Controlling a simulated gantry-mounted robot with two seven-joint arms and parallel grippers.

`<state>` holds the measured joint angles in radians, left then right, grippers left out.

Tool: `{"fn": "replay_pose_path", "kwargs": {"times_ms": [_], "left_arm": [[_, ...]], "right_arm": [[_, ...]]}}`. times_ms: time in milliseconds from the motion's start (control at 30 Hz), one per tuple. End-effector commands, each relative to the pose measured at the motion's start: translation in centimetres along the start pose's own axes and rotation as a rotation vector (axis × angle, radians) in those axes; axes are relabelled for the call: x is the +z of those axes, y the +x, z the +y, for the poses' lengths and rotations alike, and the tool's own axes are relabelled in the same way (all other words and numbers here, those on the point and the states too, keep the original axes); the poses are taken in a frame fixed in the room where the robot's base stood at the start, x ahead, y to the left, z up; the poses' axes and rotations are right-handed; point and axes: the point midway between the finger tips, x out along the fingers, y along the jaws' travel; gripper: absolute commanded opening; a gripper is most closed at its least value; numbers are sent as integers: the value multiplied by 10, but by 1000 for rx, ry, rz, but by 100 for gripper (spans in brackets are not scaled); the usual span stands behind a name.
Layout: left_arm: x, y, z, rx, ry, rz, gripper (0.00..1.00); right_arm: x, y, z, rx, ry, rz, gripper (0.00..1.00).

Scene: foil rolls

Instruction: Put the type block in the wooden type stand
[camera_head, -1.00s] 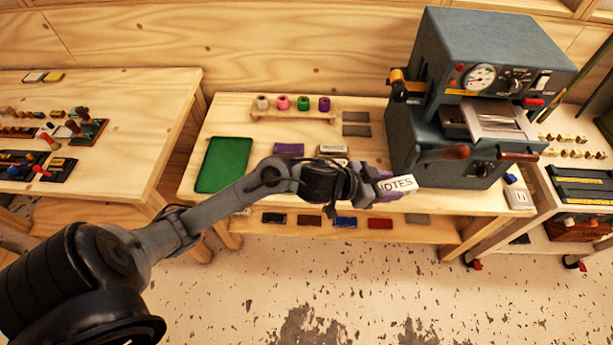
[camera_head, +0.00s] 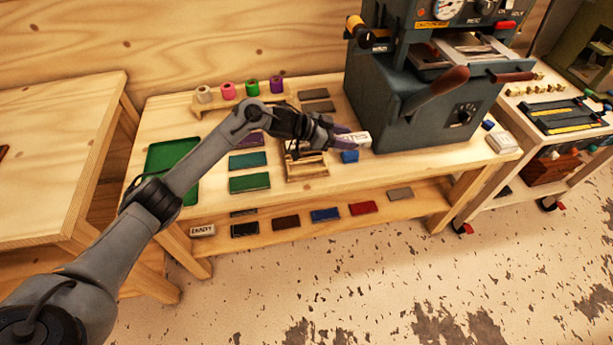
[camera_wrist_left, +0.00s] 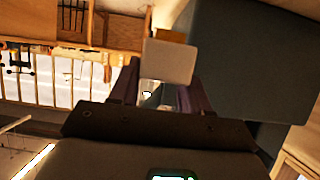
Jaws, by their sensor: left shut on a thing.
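My left gripper (camera_head: 343,137) is shut on the white type block (camera_head: 353,140). In the head view the block is held above the bench, close to the left side of the blue-grey press. In the left wrist view the block (camera_wrist_left: 168,62) shows as a pale, plain face between the two purple fingers. The wooden type stand (camera_head: 307,172) sits on the bench, below and left of the block. My gripper and wrist pass over its back part and hide some of it. My right gripper is in neither view.
The press (camera_head: 415,115) stands just right of the block. A small blue block (camera_head: 350,156) lies between stand and press. Green pads (camera_head: 249,182) lie left of the stand. A rack of coloured rolls (camera_head: 238,100) stands at the back. The bench's front right is mostly clear.

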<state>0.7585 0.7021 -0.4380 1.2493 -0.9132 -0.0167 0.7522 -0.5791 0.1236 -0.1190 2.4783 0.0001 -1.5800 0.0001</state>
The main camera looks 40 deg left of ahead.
Motion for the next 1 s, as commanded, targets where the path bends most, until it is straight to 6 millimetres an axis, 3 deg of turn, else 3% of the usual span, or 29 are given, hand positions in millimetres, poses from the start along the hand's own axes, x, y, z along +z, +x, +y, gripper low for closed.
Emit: {"fn": "replay_pose_path", "kwargs": {"times_ms": [33, 267, 700, 1000], "left_arm": [[3, 1, -8, -5, 0, 6, 2], [10, -6, -23, -10, -9, 6, 2], [88, -55, -38, -11, -9, 5, 2], [113, -74, -43, -9, -8, 8, 2]], "right_arm": [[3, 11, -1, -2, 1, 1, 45], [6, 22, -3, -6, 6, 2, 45], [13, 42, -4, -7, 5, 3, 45], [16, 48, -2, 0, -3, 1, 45]]}}
